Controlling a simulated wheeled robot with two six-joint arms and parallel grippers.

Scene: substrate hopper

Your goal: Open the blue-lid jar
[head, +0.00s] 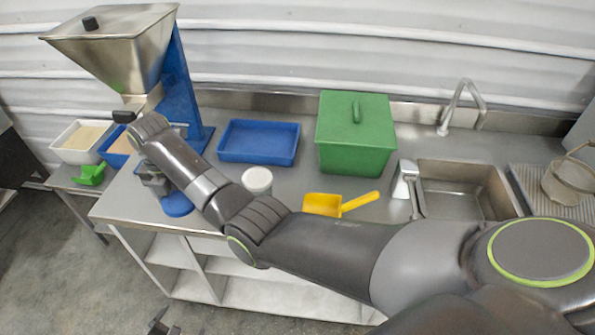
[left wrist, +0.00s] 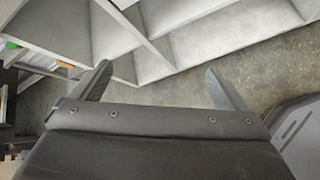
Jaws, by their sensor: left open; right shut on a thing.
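The blue-lid jar shows as a round blue lid (head: 178,207) near the front left edge of the steel counter; its body is mostly hidden. My right gripper (head: 153,182) reaches across from the right and is shut at the lid's left side. Its fingertips are small and partly hidden, so the exact grip on lid or body is unclear. My left gripper (head: 160,325) is low in front of the counter, apart from the jar. In the left wrist view its two fingers (left wrist: 160,85) are spread, with nothing between them.
A white-lidded jar (head: 257,178), yellow scoop (head: 322,204), blue tray (head: 259,141) and green bin (head: 354,140) stand on the counter (head: 228,173). The hopper (head: 120,55) is at back left, the sink (head: 462,190) at right. Open shelves (head: 245,290) lie below the counter.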

